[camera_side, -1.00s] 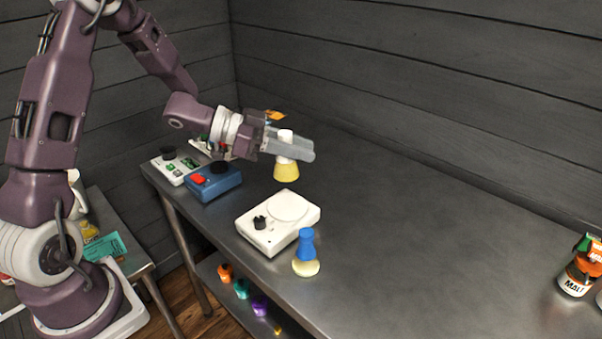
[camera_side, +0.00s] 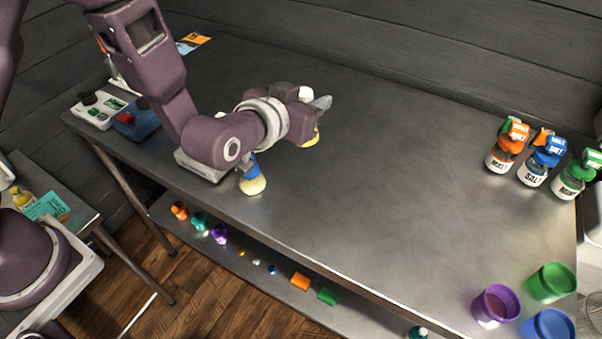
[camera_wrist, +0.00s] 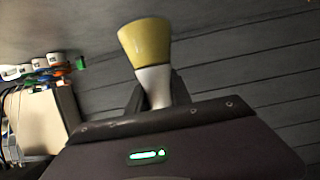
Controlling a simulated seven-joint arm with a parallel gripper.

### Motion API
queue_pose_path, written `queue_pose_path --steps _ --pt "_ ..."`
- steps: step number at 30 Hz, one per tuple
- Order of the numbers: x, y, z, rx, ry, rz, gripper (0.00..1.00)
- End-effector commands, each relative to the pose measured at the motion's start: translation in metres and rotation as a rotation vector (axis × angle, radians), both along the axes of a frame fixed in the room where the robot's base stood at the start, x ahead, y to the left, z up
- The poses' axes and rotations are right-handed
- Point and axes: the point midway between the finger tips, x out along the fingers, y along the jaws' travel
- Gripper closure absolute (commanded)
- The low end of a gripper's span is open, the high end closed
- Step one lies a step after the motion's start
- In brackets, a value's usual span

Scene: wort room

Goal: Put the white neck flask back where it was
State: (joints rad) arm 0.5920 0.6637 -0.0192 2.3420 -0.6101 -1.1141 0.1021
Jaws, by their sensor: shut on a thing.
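The white neck flask (camera_side: 311,138) has a white neck and a pale yellow body. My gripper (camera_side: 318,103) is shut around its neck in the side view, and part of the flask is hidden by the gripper. In the wrist view, the flask's yellow body (camera_wrist: 147,42) and white neck show between the fingers (camera_wrist: 155,92). I cannot tell whether its base touches the table. A blue neck flask (camera_side: 252,182) with a pale yellow body stands near the table's front edge, its top hidden by my arm. A white device (camera_side: 200,167) is mostly hidden under my arm.
A blue box (camera_side: 137,124) and a white box (camera_side: 97,110) with knobs stand at the left. Labelled bottles with orange (camera_side: 503,152), blue (camera_side: 537,165) and green (camera_side: 570,180) tops stand at the right, with coloured cups (camera_side: 495,306) at the front right. The table's middle is clear.

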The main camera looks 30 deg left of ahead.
Motion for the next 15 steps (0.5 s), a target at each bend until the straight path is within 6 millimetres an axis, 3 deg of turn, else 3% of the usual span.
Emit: queue_pose_path --steps 15 --pt "-0.006 0.003 -0.098 -0.003 0.0 0.034 1.0"
